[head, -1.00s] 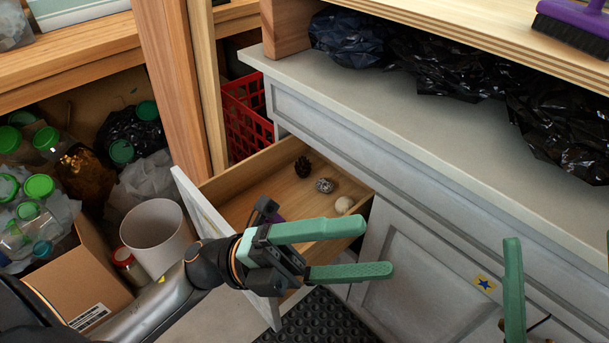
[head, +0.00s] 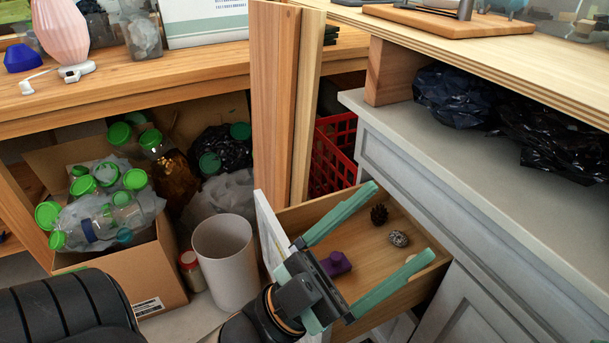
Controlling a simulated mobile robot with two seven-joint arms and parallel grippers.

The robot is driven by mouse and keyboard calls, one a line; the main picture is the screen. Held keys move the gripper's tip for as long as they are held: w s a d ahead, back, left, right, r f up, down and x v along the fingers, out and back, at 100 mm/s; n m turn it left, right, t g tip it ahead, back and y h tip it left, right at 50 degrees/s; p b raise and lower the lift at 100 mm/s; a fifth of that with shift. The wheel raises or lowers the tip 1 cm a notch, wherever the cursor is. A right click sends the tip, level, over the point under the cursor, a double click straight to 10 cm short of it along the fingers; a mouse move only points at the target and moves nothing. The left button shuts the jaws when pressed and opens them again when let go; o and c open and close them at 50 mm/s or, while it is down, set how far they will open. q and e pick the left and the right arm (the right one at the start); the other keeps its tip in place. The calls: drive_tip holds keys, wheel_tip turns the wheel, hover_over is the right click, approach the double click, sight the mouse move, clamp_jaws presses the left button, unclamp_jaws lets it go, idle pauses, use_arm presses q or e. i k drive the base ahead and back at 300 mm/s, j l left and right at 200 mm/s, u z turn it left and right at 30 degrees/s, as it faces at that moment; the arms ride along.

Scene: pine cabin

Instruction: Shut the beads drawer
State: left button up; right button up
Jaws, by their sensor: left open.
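The open drawer (head: 364,250) sticks out to the left from the grey cabinet, with its pale front panel (head: 268,232) at its left end. Inside lie a dark pine cone (head: 379,214), a grey speckled object (head: 399,238), a purple block-like object (head: 337,263) and a pale round object partly hidden by a finger. I cannot make out beads. My left gripper (head: 402,220) is open, its green fingers spread over the drawer; I cannot tell whether they touch it. The gripper hides part of the front panel and near side. My right gripper is not in view.
The grey cabinet top (head: 440,165) carries black bags (head: 455,95). Left of the drawer stand a pale bin (head: 224,262), a red-lidded jar (head: 192,270) and a cardboard box (head: 140,270) of bottles. A wooden post (head: 275,100) and red crate (head: 333,155) are behind the drawer.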

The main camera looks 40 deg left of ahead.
sight(368, 246)
drive_tip(key=u, duration=1.4)
drive_tip(key=l+z, duration=0.2)
drive_tip(key=z, duration=0.15)
